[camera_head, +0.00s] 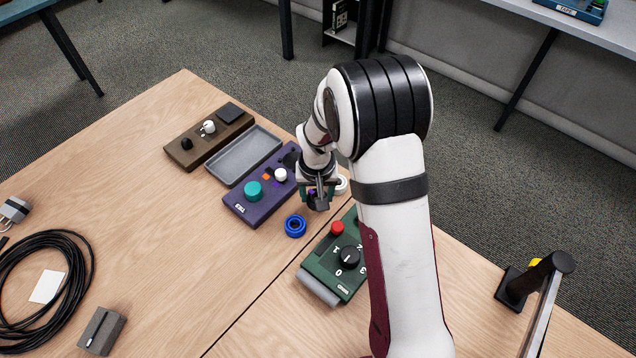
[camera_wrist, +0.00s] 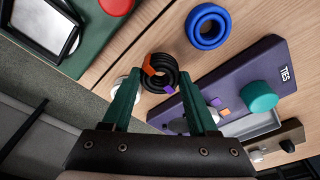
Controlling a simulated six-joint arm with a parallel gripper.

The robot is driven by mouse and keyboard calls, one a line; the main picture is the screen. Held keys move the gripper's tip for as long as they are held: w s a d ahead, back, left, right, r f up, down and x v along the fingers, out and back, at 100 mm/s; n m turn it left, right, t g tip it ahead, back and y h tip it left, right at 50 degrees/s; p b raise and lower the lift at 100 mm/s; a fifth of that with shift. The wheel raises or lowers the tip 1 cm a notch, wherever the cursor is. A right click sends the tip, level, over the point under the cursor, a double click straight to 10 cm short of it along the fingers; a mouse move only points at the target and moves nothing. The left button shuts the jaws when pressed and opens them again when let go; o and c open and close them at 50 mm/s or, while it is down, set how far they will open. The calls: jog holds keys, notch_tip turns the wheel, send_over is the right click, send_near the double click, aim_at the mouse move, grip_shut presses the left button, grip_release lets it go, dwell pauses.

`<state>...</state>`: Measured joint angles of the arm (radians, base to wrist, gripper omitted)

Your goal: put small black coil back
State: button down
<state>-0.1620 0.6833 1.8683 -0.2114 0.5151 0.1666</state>
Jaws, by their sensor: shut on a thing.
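A small black coil (camera_wrist: 160,73) with an orange and a purple wrap shows between the green fingers in the wrist view. My gripper (camera_head: 318,198) is shut on it, beside the right end of the purple TIES board (camera_head: 236,207); the fingers also show in the wrist view (camera_wrist: 159,78). In the head view the coil is mostly hidden by my gripper. The board carries a teal knob (camera_head: 253,190), a white knob (camera_head: 281,174), small orange and purple pieces, and a dark part at its far end. I cannot tell whether the coil touches the table.
A blue ring (camera_head: 295,226) lies near my gripper, in front of it. A white round thing (camera_head: 341,186) is just right of it. The green dial box (camera_head: 322,270), grey tray (camera_head: 216,172) and brown board (camera_head: 180,153) stand around. A big black cable coil (camera_head: 75,250) lies far left.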

jog(key=shift+f, duration=0.2)
jog(key=shift+f, duration=0.1)
dwell(0.4)
jog(key=shift+f, duration=0.7)
grip_release()
jog(key=shift+r, duration=0.1)
jog(key=shift+r, duration=3.45)
